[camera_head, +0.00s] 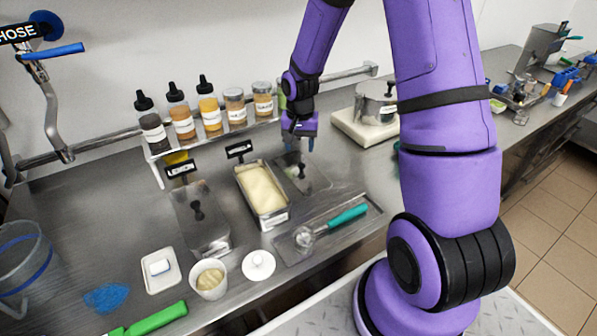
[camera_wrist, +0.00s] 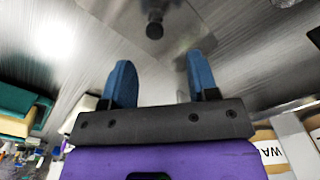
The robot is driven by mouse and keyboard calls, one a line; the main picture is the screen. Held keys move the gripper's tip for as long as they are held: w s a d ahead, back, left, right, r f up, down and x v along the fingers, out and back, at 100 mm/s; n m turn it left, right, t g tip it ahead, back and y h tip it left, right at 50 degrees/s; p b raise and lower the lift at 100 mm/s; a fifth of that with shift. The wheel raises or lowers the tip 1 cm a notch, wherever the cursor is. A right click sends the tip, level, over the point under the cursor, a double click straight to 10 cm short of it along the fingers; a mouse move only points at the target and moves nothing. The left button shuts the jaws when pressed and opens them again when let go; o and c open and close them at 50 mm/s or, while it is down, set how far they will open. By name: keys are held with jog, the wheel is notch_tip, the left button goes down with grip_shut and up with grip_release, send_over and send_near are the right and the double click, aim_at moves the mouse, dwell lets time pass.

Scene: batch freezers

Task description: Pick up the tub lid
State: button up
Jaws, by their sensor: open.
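A flat steel tub lid (camera_head: 313,181) with a dark knob lies in the counter to the right of the open tub of cream-coloured ice cream (camera_head: 240,181). In the wrist view the steel lid (camera_wrist: 185,35) and its round black knob (camera_wrist: 155,29) show ahead of my fingertips. My gripper (camera_head: 298,146) hangs above the back part of this lid. Its two blue fingers (camera_wrist: 161,68) are spread apart with nothing between them. A second steel lid (camera_head: 187,214) with a black knob covers the tub on the left.
Several topping bottles and jars (camera_head: 209,113) stand on a shelf behind the tubs. A scoop with a teal handle (camera_head: 346,216) lies on a tray in front. A white cup (camera_head: 210,291) and a small white lid (camera_head: 258,266) sit near the front edge. A pot (camera_head: 375,101) stands at the back right.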

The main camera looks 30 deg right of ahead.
aim_at(302, 164)
jog(key=shift+s+d+f, duration=0.1)
jog(key=shift+s+f, duration=0.05)
jog(key=shift+f, duration=1.65)
jog(key=shift+s+d+f, duration=0.1)
jog(key=shift+f, duration=1.7)
jog(key=c, duration=1)
